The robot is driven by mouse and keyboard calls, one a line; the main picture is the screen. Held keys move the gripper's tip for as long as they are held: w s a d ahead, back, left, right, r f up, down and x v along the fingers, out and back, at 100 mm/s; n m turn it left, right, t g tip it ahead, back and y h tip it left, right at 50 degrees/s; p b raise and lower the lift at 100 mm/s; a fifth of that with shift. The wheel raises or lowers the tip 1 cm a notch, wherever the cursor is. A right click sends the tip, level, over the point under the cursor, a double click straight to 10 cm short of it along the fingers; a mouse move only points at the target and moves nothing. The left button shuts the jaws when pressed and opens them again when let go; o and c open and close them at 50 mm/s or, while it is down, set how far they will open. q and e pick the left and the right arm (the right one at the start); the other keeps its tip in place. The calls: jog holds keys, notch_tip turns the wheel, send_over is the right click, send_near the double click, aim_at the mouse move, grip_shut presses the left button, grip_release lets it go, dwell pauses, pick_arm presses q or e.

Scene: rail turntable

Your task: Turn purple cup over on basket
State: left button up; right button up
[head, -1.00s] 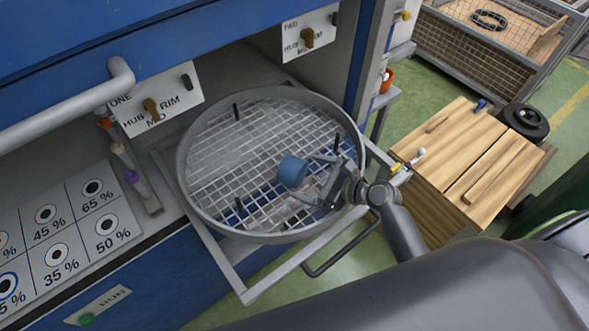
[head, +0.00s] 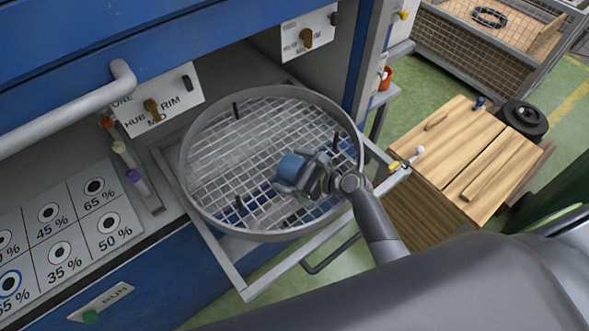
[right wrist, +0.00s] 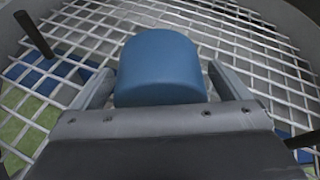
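The round mesh basket (head: 222,150) sits on a pulled-out frame in front of the blue machine. A blue cup (head: 291,167) is at the basket's mesh, right of its middle; no purple cup shows. In the right wrist view the cup (right wrist: 160,68) stands between my right gripper's fingers, with a narrow gap on each side. My right gripper (head: 299,173) is open around the cup, low over the mesh. The cup's mouth is hidden, so I cannot tell which way it faces. My left gripper is not in view.
Dark upright pins (head: 236,110) rise from the basket mesh. A wooden-topped box (head: 470,150) stands at right on the green floor. A grey handle (head: 70,108) sticks out at upper left.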

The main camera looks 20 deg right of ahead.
jog(key=c, duration=1.1)
